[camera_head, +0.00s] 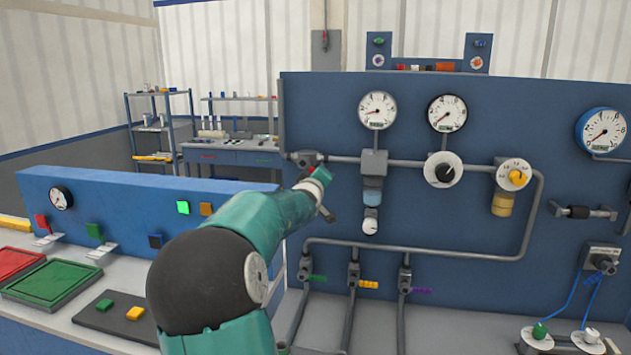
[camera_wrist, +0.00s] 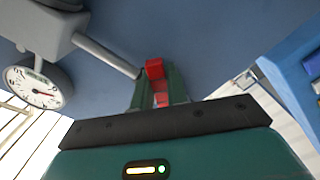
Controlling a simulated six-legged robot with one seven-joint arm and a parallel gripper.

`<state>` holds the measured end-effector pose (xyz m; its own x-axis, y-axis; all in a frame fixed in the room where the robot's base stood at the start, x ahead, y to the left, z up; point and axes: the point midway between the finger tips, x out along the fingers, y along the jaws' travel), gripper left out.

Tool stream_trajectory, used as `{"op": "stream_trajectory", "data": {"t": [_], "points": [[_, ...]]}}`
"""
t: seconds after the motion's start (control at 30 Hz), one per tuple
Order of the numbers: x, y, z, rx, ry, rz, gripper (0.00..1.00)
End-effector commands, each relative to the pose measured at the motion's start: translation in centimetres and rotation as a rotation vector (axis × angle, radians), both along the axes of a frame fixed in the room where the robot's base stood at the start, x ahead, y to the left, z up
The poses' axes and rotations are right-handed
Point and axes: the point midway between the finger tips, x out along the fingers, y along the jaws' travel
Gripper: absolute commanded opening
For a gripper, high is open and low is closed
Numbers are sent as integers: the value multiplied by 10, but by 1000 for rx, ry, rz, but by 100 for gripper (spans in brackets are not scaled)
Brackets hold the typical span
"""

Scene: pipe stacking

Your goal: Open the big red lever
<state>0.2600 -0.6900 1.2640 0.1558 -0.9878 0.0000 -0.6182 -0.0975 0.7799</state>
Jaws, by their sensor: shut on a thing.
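The big red lever (camera_wrist: 154,69) shows in the wrist view between the two green fingers of my gripper (camera_wrist: 160,88). My gripper is shut on the lever, and part of the red surface also shows further back between the fingers. In the head view, my gripper (camera_head: 320,188) is at the left end of the upper grey pipe, just below a dark valve fitting (camera_head: 306,158). My own arm and hand hide most of the lever there, so its angle is hard to tell.
The blue panel (camera_head: 460,120) carries round gauges, knobs and grey pipes (camera_head: 420,252) close to my gripper. Three small valves with green, yellow and purple handles sit below. A lower blue console (camera_head: 130,205) with buttons and trays stands at left.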

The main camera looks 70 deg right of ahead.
Motion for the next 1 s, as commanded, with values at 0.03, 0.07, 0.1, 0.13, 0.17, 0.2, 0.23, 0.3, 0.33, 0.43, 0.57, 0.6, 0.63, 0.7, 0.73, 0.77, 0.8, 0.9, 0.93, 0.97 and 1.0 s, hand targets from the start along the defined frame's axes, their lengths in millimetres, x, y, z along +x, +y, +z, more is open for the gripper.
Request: {"op": "stream_trajectory", "data": {"t": [0.03,0.07,0.1,0.13,0.17,0.2,0.23,0.3,0.33,0.43,0.57,0.6,0.63,0.7,0.73,0.77,0.8,0.9,0.93,0.97,1.0], "points": [[0,1,2,-6,44,2,0],[-1,0,3,-10,72,2,0],[-2,0,5,-17,110,3,0],[-3,0,6,-22,138,1,0],[-4,0,8,-27,167,2,0],[-5,0,10,-33,203,2,0],[-6,0,11,-37,233,1,0],[-7,0,15,-47,296,1,0],[-8,0,16,-51,323,1,0],[-9,1,21,-65,409,2,0],[-11,0,27,-79,505,1,0],[-11,0,28,-83,528,1,0],[-12,0,29,-87,548,1,0],[-12,0,31,-93,586,1,0],[-12,0,32,-95,600,2,0],[-12,0,33,-96,612,1,0],[-12,0,34,-99,627,1,0],[-12,0,35,-103,656,1,0],[-12,0,36,-104,662,1,0],[-12,0,36,-104,667,1,0],[-12,0,36,-105,673,1,0]]}}
